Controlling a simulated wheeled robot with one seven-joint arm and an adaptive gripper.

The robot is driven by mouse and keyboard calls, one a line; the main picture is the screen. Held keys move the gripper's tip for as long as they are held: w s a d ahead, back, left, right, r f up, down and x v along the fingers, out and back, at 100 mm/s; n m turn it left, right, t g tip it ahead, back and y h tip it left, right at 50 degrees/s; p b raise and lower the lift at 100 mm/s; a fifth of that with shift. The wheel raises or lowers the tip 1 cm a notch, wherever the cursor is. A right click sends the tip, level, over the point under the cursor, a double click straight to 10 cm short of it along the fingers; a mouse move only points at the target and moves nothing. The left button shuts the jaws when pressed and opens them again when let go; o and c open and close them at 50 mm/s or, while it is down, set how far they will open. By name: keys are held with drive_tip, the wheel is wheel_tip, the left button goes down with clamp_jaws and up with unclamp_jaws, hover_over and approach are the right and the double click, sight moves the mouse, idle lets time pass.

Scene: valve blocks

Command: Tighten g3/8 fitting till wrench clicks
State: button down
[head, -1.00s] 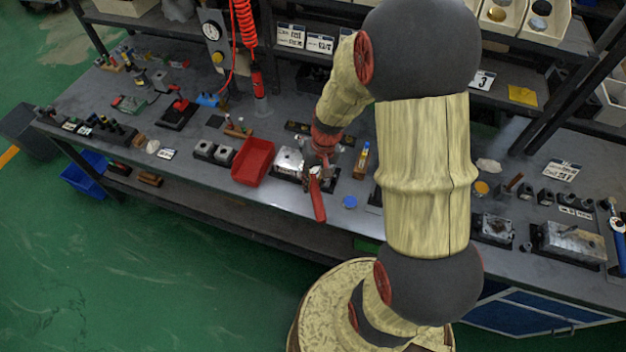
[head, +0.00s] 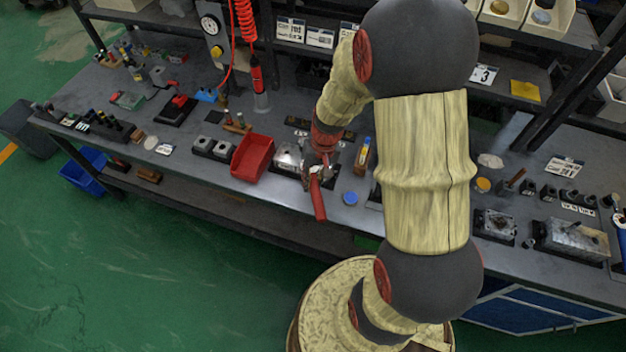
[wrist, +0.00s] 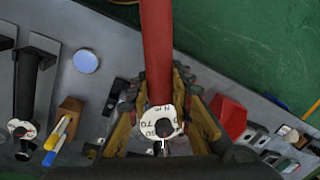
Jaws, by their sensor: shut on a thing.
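My gripper (head: 318,170) is shut on a red-handled wrench (head: 318,200) at the front of the bench. In the wrist view the fingers (wrist: 160,105) close around the wrench, whose red handle (wrist: 156,45) runs toward the top of the picture. A round white tag (wrist: 162,122) with black lettering shows on the wrench between the fingers. A metal valve block (head: 287,156) lies just left of my gripper in the head view. The G3/8 fitting and the wrench's working end are hidden by my gripper, so I cannot tell whether they are engaged.
A red tray (head: 253,157) stands left of the block. A blue disc (head: 350,198) and a pen holder (head: 362,156) are on the right; the holder also shows in the wrist view (wrist: 70,112). More blocks (head: 572,238) stand further right. The wrench handle overhangs the bench's front edge.

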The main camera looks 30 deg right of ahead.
drive_tip(key=shift+f+b, duration=1.55)
drive_tip(key=shift+f, duration=0.5)
idle(0.5)
drive_tip(key=shift+w, duration=0.1)
drive_tip(key=shift+w+a+m+p, duration=0.3)
drive_tip(key=shift+a+m+p, duration=0.05)
drive_tip(key=shift+a+m, duration=0.2)
drive_tip(key=shift+w+a+m+p, duration=0.3)
drive_tip(key=shift+a+m, duration=0.15)
drive_tip(key=shift+a, duration=0.1)
drive_tip(key=shift+w+a+m+p, duration=0.35)
drive_tip(key=shift+a+m+p, duration=0.1)
drive_tip(key=shift+a, duration=0.1)
drive_tip(key=shift+w+a+m+p, duration=0.3)
drive_tip(key=shift+a+m+p, duration=0.15)
drive_tip(key=shift+a, duration=0.05)
drive_tip(key=shift+w+r, duration=0.1)
drive_tip(key=shift+w+a+m+t+p, duration=0.3)
drive_tip(key=shift+w+a+m+p, duration=0.6)
drive_tip(key=shift+p, duration=0.3)
